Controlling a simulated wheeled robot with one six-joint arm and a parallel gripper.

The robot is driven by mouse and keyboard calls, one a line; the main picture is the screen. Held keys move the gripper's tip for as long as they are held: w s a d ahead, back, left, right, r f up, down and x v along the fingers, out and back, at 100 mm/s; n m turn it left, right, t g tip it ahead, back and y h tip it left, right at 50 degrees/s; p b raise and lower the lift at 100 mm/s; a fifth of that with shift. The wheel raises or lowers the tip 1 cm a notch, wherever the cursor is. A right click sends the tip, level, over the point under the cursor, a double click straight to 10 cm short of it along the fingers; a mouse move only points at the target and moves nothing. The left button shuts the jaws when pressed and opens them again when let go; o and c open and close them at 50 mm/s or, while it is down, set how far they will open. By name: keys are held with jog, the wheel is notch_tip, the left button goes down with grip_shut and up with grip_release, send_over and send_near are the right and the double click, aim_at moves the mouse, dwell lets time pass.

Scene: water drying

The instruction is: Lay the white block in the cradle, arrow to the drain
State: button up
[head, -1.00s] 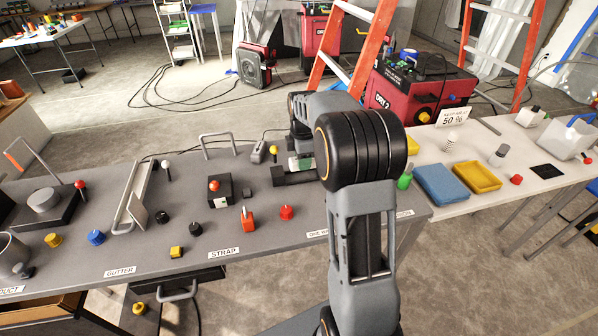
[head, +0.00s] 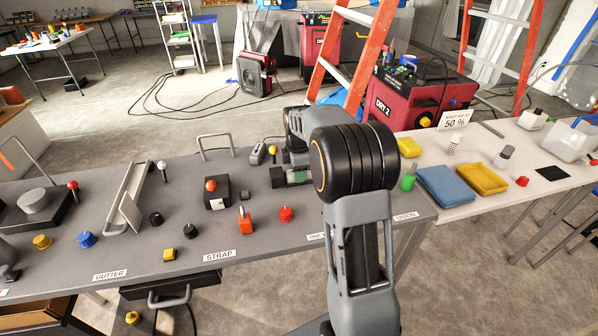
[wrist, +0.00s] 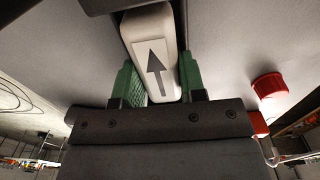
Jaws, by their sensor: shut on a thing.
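In the wrist view the white block (wrist: 154,50) lies between the green pads of my gripper (wrist: 160,78), which is shut on it. Its top face bears a dark grey arrow pointing up the picture, away from the gripper. The far part of the block meets a dark piece (wrist: 98,5), apparently the cradle; I cannot tell whether the block rests in it. In the head view the gripper (head: 298,176) is low at the dark cradle (head: 270,182) at the bench's back; my arm hides much of both. The block cannot be made out there.
A red knob (wrist: 270,86) stands right of the gripper in the wrist view. On the grey bench, a yellow-topped post (head: 272,151), a black box with a red button (head: 217,193) and a red knob (head: 286,214) stand nearby.

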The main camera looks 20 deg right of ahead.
jog(key=shift+s+f, duration=0.2)
jog(key=shift+f, duration=0.45)
jog(key=o, duration=1)
jog(key=shift+f, duration=0.15)
notch_tip(320, 180, up, 13)
jog(key=p, duration=0.2)
jog(key=s+a+f+m+t, duration=0.1)
jog(key=s+a+m, duration=0.2)
jog(key=s+m, duration=0.2)
jog(key=s+a+f+m+t, duration=0.1)
jog(key=s+a+m, duration=0.3)
jog(key=s, duration=0.4)
jog(key=s+a+f+m, duration=0.3)
jog(key=s+m, duration=0.3)
jog(key=s, duration=0.1)
jog(key=shift+s+a+f+t, duration=0.2)
jog(key=shift+s+a+t, duration=0.1)
jog(key=shift+t, duration=0.1)
jog(key=shift+s+f+m, duration=0.35)
jog(key=shift+s+m, duration=0.05)
